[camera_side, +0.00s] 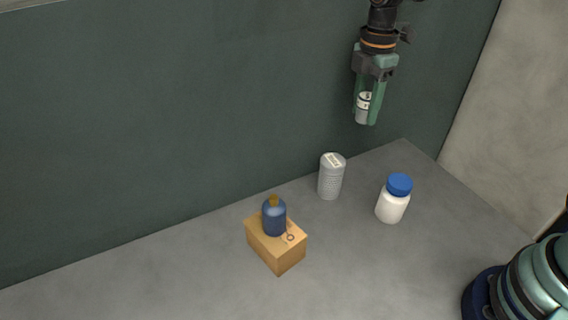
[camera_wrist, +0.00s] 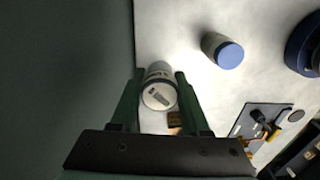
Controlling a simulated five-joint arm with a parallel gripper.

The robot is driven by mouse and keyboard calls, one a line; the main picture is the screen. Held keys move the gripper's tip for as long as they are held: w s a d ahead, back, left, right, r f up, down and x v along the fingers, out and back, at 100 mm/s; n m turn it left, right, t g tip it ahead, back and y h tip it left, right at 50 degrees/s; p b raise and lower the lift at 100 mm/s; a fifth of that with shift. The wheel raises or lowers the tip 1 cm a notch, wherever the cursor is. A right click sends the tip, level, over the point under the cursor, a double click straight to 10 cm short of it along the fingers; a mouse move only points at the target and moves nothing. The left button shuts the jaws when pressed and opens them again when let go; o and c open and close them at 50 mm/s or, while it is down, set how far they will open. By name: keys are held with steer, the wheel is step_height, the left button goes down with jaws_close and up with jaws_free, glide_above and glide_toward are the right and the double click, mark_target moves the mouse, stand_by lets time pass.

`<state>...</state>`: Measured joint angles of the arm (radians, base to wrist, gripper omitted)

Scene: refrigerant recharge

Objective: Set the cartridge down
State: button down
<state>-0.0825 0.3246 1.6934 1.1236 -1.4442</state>
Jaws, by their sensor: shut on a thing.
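The cartridge (camera_side: 363,103) is a small pale cylinder with a dark-marked label. My gripper (camera_side: 369,108) is shut on it and holds it roughly upright in the air, well above the table and near the dark wall. In the wrist view, the cartridge (camera_wrist: 159,94) sits between the two green fingers of my gripper (camera_wrist: 159,76), with its round, light end face towards the camera. Nothing is seen touching the cartridge from below.
The table's left front is clear. A dark wall (camera_side: 170,120) runs behind.

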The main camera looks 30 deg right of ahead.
steer(key=w+a+f+n, duration=0.1)
steer(key=a+f+n, duration=0.1)
steer(key=a, duration=1.1)
step_height(320, 180, up, 4)
steer(key=n, duration=0.7)
glide_above(198, 284)
step_height(198, 284, down, 19)
steer(key=shift+f, duration=0.1)
steer(key=shift+c, duration=1.9)
jaws_free()
steer(key=shift+f, duration=0.1)
